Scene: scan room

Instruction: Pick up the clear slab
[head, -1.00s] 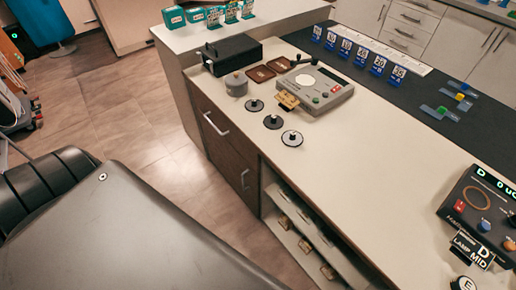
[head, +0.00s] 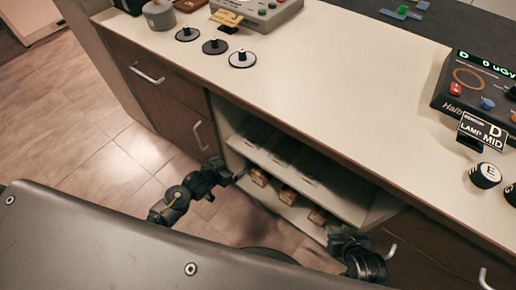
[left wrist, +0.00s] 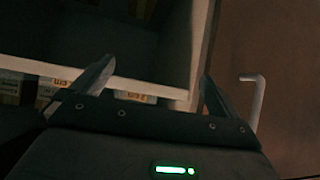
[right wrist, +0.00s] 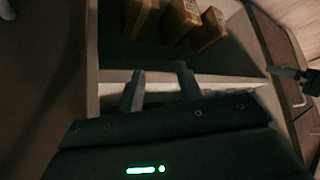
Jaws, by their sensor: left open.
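I cannot pick out the clear slab for certain. Low shelves in the counter front hold several tan blocks with pale labels, one at the left (head: 259,177), one in the middle (head: 287,195) and one at the right (head: 318,215).
The pale countertop (head: 330,90) above is mostly clear. Drawer handles (head: 147,74) stick out beside the shelves. Small coloured slabs (head: 402,12) lie on the dark mat.

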